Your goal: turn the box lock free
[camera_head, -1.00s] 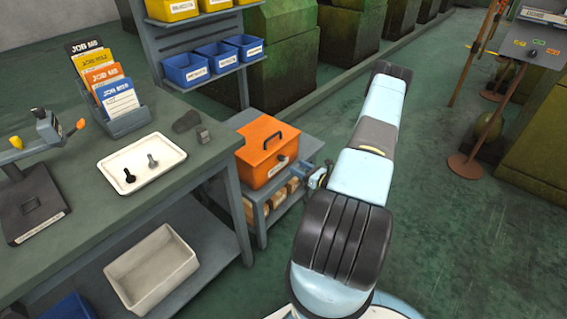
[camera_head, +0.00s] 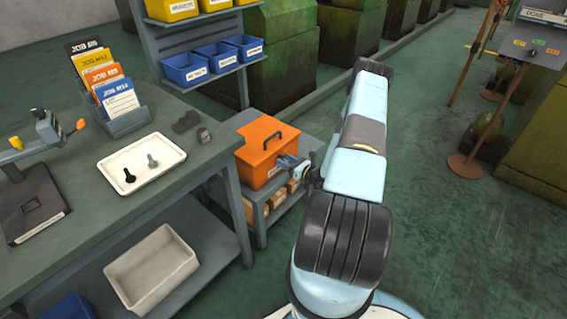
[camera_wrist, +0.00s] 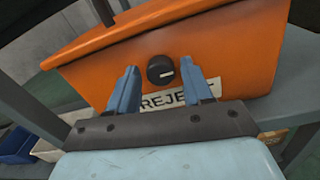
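The orange box (camera_head: 262,152) stands on a low grey shelf unit beside the bench, its lid shut and a dark handle on top. In the wrist view, the box front (camera_wrist: 230,62) carries a round black lock knob (camera_wrist: 160,69) with a short white mark lying nearly level. A white REJECT label (camera_wrist: 180,98) sits just below the knob. My gripper (camera_wrist: 162,82) is open, its two blue fingers on either side of and a little below the knob, with nothing between them. In the head view my gripper (camera_head: 290,163) is at the box front and hides the lock.
Wooden-looking blocks (camera_head: 276,199) lie on the shelf under the box.

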